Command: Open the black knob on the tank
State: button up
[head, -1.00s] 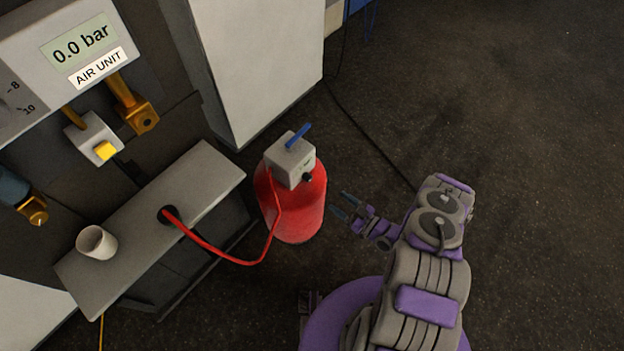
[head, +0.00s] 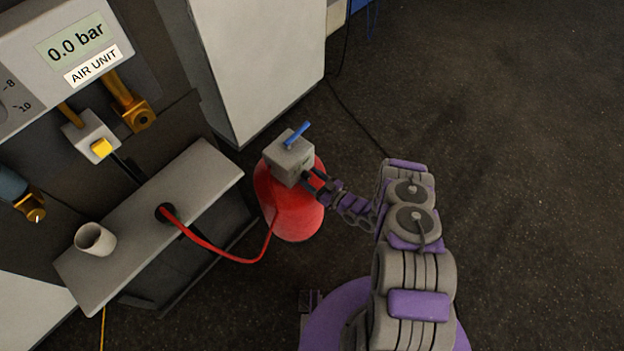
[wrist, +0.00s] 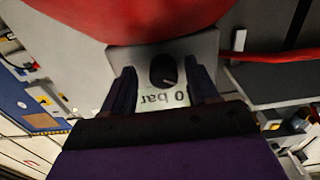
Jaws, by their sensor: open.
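The red tank (head: 290,207) stands on the floor with a grey box (head: 289,158) on top, and a blue lever (head: 297,134) sits on that box. The black knob (wrist: 163,70) shows in the wrist view on the box's face, between my two fingers. My gripper (wrist: 163,84) is open, one finger on each side of the knob; I cannot tell whether they touch it. In the head view my gripper (head: 315,182) is at the right side of the box and hides the knob. A display reading partly "0 bar" shows behind the knob in the wrist view.
A red hose (head: 225,255) runs from the tank to a grey shelf (head: 210,180) holding a white cup (head: 95,239). The air unit display (head: 75,42) reads 0.0 bar. A grey cabinet (head: 265,70) stands behind the tank. Floor at right is clear.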

jog(key=shift+a, duration=0.15)
jog(key=shift+a, duration=0.25)
jog(key=c, duration=0.4)
jog(key=shift+d, duration=0.15)
jog(key=c, duration=0.6)
jog(key=shift+c, duration=0.2)
